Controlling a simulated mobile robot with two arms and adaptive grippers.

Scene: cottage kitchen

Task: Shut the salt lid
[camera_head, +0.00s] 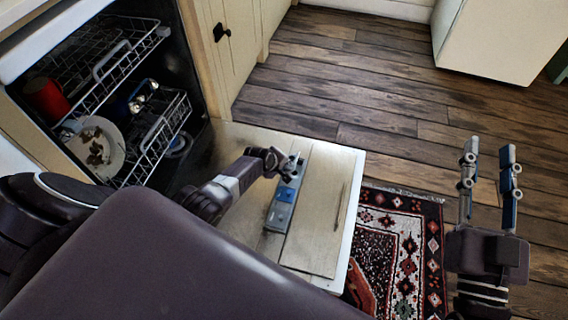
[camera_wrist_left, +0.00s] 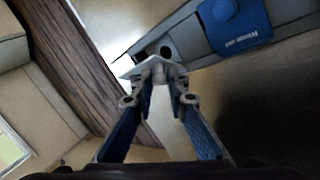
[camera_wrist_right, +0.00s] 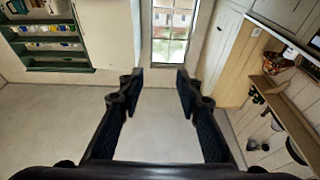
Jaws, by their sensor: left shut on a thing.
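A long grey dispenser panel (camera_head: 273,219) with a blue part (camera_head: 287,193) lies on the inner face of the lowered dishwasher door (camera_head: 318,206). In the left wrist view, the panel's end has a dark round hole (camera_wrist_left: 167,52), and a small light-grey flap, which looks like the salt lid (camera_wrist_left: 137,68), is raised beside it. My left gripper (camera_wrist_left: 158,78) is shut on this flap; its fingertips hide part of it. It also shows at the panel's far end in the head view (camera_head: 284,161). My right gripper (camera_head: 490,165) is open and empty, held right of the door.
The dishwasher's racks (camera_head: 163,125) are pulled partly out on the left, with a red cup (camera_head: 46,98) and a soiled plate (camera_head: 97,150). A patterned rug (camera_head: 408,250) lies right of the door. The wooden floor (camera_head: 375,85) beyond is clear.

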